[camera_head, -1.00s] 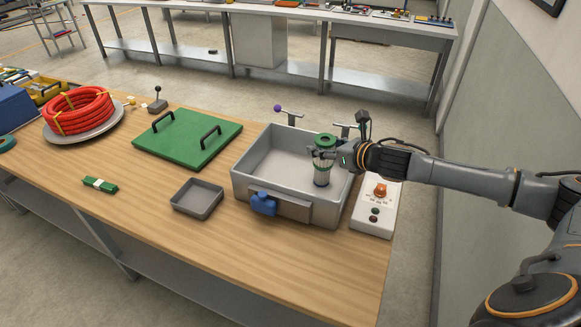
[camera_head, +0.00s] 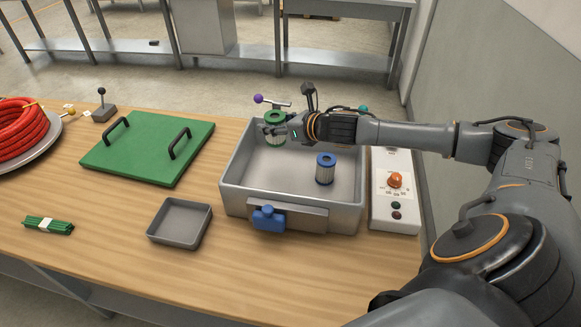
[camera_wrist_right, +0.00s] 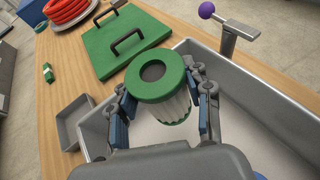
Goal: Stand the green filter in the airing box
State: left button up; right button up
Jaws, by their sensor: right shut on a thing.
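The green filter (camera_head: 274,118) has a green ring top and a pale pleated body. My right gripper (camera_head: 270,129) is shut on it, and it is held upright over the back left part of the grey airing box (camera_head: 233,176). In the right wrist view the filter (camera_wrist_right: 162,80) sits between both fingers (camera_wrist_right: 165,100), its bottom partly hidden, so I cannot tell whether it touches the floor. A blue-topped filter (camera_head: 325,170) stands upright in the box, right of the middle. My left gripper is not in view.
A green lid with two handles (camera_head: 150,150) lies left of the box. A small grey tray (camera_head: 180,223) is at front left. A control box with an orange knob (camera_head: 394,195) stands right. A purple-knobbed clamp (camera_head: 259,98) rises behind the box.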

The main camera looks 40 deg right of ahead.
jog(key=shift+w+f+b, duration=0.25)
jog(key=shift+f+b, duration=0.45)
jog(key=shift+f, duration=0.4)
jog(key=b, duration=0.1)
send_over(275, 172)
notch_tip(275, 172, down, 5)
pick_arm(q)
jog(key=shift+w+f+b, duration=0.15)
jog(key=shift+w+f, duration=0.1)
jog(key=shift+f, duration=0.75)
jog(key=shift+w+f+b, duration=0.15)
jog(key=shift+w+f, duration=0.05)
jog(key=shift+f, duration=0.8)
pick_arm(e)
jog(key=shift+w+f, duration=0.1)
jog(key=shift+f, duration=2.6)
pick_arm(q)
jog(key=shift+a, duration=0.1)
pick_arm(e)
jog(key=shift+f, duration=0.15)
jog(key=o, duration=1.2)
jog(key=shift+c, duration=0.2)
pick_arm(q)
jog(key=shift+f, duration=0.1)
